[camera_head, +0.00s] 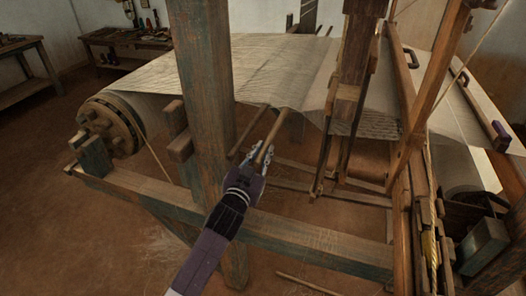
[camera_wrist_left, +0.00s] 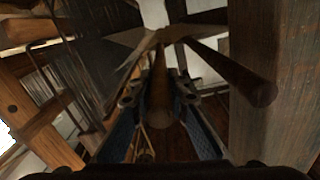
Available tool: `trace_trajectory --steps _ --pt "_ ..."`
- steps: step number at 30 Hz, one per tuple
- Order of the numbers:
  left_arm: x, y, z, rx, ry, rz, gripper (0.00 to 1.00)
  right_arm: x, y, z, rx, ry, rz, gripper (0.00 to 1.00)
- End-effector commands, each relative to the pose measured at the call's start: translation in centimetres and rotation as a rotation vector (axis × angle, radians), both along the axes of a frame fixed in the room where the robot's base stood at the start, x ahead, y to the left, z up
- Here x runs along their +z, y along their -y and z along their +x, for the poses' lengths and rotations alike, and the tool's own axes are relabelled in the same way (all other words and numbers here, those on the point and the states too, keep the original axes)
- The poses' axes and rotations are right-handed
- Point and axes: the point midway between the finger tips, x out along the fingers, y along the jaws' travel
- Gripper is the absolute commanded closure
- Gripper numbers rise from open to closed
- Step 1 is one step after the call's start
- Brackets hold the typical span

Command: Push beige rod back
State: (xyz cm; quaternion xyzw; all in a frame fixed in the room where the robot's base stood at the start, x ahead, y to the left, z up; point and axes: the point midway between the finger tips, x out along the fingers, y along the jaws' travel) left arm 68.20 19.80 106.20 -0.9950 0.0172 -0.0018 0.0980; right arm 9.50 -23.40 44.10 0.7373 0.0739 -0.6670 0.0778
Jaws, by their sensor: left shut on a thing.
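The beige rod (camera_head: 270,139) is a thin wooden stick under the near edge of the cloth sheet, its far end reaching beneath the cloth. My left gripper (camera_head: 259,158) is shut on its near end, beside the thick wooden post. In the left wrist view the rod (camera_wrist_left: 160,92) runs straight away from me between the two fingers of the left gripper (camera_wrist_left: 158,105). A second, similar rod (camera_head: 251,131) lies just left of it, apart from the gripper; it also shows in the left wrist view (camera_wrist_left: 232,68). My right gripper is not in view.
The thick post (camera_head: 203,110) stands close left of my arm. A long horizontal beam (camera_head: 300,243) crosses below it. The cloth (camera_head: 270,65) spreads above the rods. Hanging wooden bars (camera_head: 347,95) stand to the right. The floor at front left is clear.

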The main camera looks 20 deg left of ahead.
Motion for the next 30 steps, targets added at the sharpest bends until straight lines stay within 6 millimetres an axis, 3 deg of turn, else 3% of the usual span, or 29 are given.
trace_trajectory --steps 4,10,17,18,22,30 --pt "0.0 -0.6 0.0 0.001 -0.002 0.002 1.00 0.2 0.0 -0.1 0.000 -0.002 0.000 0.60" --pt "0.1 -3.3 0.1 0.002 -0.001 0.003 1.00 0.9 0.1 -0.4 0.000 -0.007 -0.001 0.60" --pt "0.0 -3.5 0.2 0.004 0.000 0.002 1.00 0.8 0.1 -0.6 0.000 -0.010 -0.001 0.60" --pt "0.0 -3.5 0.2 0.004 0.000 0.002 0.84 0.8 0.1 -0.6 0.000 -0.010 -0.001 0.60" --pt "0.0 -3.5 0.2 0.004 0.000 0.002 0.69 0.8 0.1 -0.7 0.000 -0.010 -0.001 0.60" --pt "0.0 -3.5 0.2 0.004 -0.001 0.002 0.67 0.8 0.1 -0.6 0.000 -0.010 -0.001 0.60"
